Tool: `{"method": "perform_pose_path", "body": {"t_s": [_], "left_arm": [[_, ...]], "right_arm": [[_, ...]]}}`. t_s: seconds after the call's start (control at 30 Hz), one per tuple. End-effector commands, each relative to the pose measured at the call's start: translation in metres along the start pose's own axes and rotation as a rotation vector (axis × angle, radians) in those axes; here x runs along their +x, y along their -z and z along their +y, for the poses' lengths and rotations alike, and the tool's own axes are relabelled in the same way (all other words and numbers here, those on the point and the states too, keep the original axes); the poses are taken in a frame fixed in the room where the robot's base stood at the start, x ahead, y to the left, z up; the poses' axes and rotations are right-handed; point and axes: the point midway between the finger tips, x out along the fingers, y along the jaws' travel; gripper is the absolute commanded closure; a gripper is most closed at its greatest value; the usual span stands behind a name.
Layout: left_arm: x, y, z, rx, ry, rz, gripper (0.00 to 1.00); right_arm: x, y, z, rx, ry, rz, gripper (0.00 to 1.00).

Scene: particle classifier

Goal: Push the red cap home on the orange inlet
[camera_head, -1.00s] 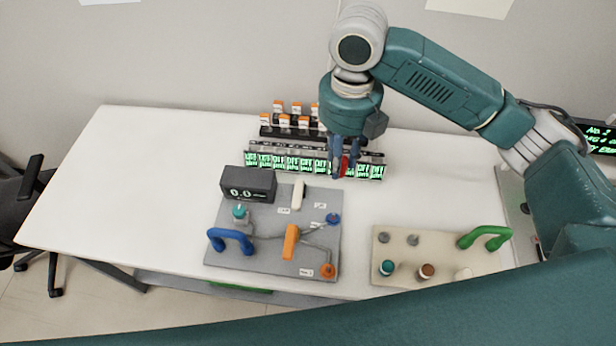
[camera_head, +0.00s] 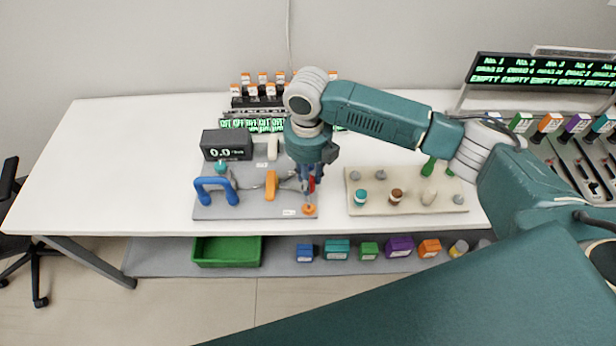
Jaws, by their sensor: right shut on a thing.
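My right gripper (camera_head: 309,183) reaches down over the right edge of the grey board (camera_head: 240,210). It is shut on the red cap (camera_head: 312,185), a small red piece mostly hidden between the dark blue fingers. The orange inlet (camera_head: 309,210) is a small round orange part at the board's front right corner, just below and in front of the fingertips. The cap looks apart from the inlet; how high it is held, I cannot tell. My left gripper is not in view.
A beige board (camera_head: 430,202) with caps and a green handle stands to the right. The table's left part is clear.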

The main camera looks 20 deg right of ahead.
Motion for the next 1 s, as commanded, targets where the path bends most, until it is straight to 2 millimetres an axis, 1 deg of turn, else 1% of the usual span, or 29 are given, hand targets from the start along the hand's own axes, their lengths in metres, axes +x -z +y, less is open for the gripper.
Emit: {"method": "perform_pose_path", "body": {"t_s": [0.07,0.13,0.27,0.3,0.4,0.47,0.63,0.8,0.9,1.0], "left_arm": [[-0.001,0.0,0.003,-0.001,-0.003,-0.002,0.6],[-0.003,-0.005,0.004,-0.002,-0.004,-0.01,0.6],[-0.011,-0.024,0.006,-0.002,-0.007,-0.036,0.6],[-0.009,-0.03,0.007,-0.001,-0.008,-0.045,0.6],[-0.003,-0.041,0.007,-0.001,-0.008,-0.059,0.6],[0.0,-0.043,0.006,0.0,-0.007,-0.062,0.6],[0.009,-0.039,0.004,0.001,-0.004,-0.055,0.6],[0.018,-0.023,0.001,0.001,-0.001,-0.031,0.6],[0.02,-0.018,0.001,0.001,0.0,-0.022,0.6],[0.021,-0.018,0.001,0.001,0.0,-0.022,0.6]], "right_arm": [[-0.001,0.0,0.0,0.0,-0.001,0.0,0.95],[-0.001,0.0,0.0,0.001,0.0,0.0,0.95],[-0.003,0.0,0.0,0.005,-0.001,0.001,0.95],[0.001,0.0,0.0,0.005,-0.001,0.001,0.95],[0.011,0.0,0.0,0.006,-0.001,0.001,0.95],[0.017,0.0,0.0,0.006,-0.001,0.0,0.95],[0.034,0.0,0.0,0.006,0.0,0.001,0.95],[0.05,0.0,0.001,0.005,-0.001,0.001,0.95],[0.055,0.0,0.001,0.005,0.0,0.001,0.95],[0.058,0.0,0.001,0.005,0.0,0.001,0.95]]}}
